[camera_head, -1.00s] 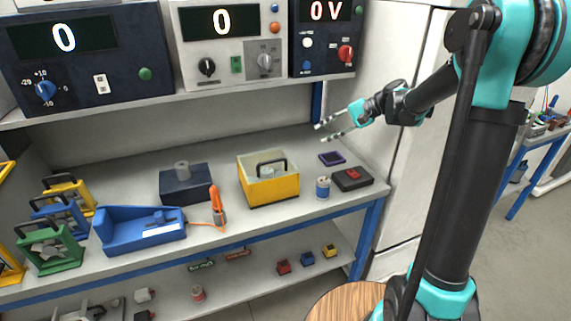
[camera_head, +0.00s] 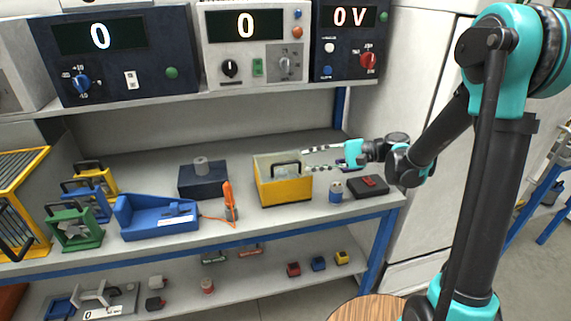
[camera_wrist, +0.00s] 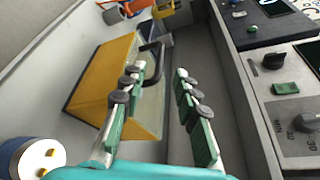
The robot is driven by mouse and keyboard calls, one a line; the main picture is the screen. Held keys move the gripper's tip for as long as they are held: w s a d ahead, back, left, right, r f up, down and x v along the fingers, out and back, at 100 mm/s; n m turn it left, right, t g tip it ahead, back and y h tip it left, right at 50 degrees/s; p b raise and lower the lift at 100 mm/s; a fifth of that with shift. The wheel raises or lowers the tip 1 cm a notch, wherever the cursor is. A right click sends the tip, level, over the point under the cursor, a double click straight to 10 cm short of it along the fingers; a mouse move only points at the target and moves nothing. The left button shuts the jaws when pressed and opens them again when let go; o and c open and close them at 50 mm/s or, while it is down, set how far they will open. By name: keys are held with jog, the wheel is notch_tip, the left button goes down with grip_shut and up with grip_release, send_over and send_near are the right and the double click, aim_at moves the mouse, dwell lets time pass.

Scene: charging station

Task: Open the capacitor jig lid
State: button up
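The capacitor jig appears to be the yellow box (camera_head: 285,191) with a pale top and a black handle (camera_head: 286,165), standing on the bench. In the wrist view the yellow box (camera_wrist: 103,75) lies left of centre, with its black handle (camera_wrist: 155,52) just beyond the fingertips. The lid's exact state is hard to tell. My gripper (camera_head: 307,159) is at the box's upper right, its fingers pointing left. The wrist view shows my gripper (camera_wrist: 158,72) open, with a clear gap between the green-padded fingers and nothing held. I cannot tell whether it touches the box.
A blue can with a pale top (camera_head: 335,192) and a black box with a red part (camera_head: 368,186) stand right of the jig. An orange-handled tool (camera_head: 229,201) and a blue tray (camera_head: 158,222) stand left. Instruments (camera_head: 245,45) fill the shelf above.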

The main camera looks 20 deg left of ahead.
aim_at(290, 163)
jog(key=x, duration=0.8)
jog(key=shift+a+f, duration=0.1)
jog(key=shift+a, duration=0.25)
jog(key=shift+c, duration=0.4)
grip_shut()
